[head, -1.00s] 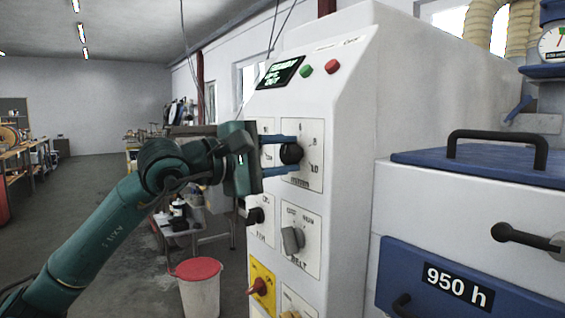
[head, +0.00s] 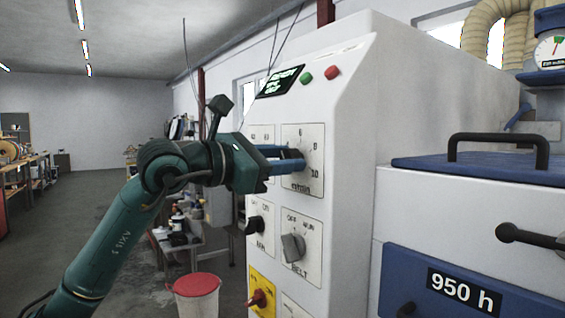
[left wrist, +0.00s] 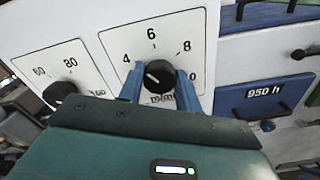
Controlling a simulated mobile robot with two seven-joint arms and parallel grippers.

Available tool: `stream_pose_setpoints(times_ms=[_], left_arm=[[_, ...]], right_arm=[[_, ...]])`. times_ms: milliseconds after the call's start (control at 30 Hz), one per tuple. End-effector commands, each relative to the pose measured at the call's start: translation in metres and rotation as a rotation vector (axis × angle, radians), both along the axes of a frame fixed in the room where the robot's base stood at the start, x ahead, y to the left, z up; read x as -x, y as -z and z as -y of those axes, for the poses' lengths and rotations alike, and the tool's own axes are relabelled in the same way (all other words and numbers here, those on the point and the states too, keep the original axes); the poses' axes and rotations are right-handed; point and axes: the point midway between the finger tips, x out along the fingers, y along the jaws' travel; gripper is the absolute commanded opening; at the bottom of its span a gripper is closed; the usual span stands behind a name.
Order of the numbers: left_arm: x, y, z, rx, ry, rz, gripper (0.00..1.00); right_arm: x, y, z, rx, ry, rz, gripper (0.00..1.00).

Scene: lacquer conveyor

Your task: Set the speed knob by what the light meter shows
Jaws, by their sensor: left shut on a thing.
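The speed knob (left wrist: 158,75) is black and round with a pale pointer line. It sits on a white dial plate (head: 306,139) with marks including 4, 6, 8 and 10. In the left wrist view its line points up and left, roughly toward the 4. My left gripper (left wrist: 160,90) has its two blue fingers on either side of the knob, shut on it. In the head view the gripper (head: 297,159) hides most of the knob. A round dial gauge (head: 552,51) with a green zone stands at the upper right; its reading is too small to tell. My right gripper is not seen.
The white panel also carries a dark display (head: 279,81), a green button (head: 306,77), a red button (head: 332,72), a grey belt knob (head: 293,247) and a red switch on yellow (head: 258,298). A blue-lidded unit (head: 478,170) stands to the right.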

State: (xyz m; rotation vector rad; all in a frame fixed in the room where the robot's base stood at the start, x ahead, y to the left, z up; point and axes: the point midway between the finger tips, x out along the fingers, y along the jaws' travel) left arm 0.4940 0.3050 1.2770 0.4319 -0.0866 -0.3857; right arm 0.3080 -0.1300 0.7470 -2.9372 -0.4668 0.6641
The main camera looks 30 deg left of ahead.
Motion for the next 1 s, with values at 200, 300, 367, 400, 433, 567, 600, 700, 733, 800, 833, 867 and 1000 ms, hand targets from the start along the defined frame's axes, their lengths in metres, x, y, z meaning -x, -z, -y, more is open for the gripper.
stream_pose_setpoints(times_ms=[200, 300, 367, 400, 433, 567, 600, 700, 733, 800, 833, 867, 1000], left_arm=[[-0.0003, 0.0009, -0.0002, 0.17, 0.0, -0.071, 0.11], [-0.0003, 0.0008, -0.0002, 0.234, 0.001, -0.098, 0.11], [-0.0002, 0.0007, -0.0003, 0.268, 0.001, -0.112, 0.11], [-0.0002, 0.0008, -0.0003, 0.289, 0.0, -0.122, 0.11], [-0.0003, 0.0008, -0.0004, 0.302, 0.0, -0.127, 0.11], [-0.0004, 0.0007, -0.0004, 0.352, 0.0, -0.148, 0.11], [-0.0004, 0.0007, -0.0004, 0.364, 0.0, -0.153, 0.11], [-0.0004, 0.0007, -0.0004, 0.385, 0.0, -0.162, 0.11], [-0.0005, 0.0008, -0.0004, 0.39, 0.0, -0.164, 0.11], [-0.0005, 0.0009, -0.0004, 0.399, 0.0, -0.168, 0.11], [-0.0005, 0.0009, -0.0004, 0.401, 0.0, -0.169, 0.11], [-0.0005, 0.0009, -0.0004, 0.403, 0.0, -0.17, 0.11], [-0.0005, 0.0009, -0.0002, 0.405, 0.001, -0.171, 0.11]], right_arm=[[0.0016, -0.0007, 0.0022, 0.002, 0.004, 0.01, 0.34], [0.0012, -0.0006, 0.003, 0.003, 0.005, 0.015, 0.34], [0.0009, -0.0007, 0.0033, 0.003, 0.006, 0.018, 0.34], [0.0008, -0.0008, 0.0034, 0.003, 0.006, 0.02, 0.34], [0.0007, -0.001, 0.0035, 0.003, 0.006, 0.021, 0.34], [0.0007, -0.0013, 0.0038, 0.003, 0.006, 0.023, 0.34], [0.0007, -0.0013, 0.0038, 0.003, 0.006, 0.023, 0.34], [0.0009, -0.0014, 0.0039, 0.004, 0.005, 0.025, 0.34], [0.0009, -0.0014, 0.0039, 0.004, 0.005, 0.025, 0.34], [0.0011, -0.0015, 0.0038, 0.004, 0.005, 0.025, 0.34], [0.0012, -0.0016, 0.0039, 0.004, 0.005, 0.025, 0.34], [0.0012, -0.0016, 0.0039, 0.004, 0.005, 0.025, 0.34], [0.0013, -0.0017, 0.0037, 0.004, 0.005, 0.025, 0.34]])
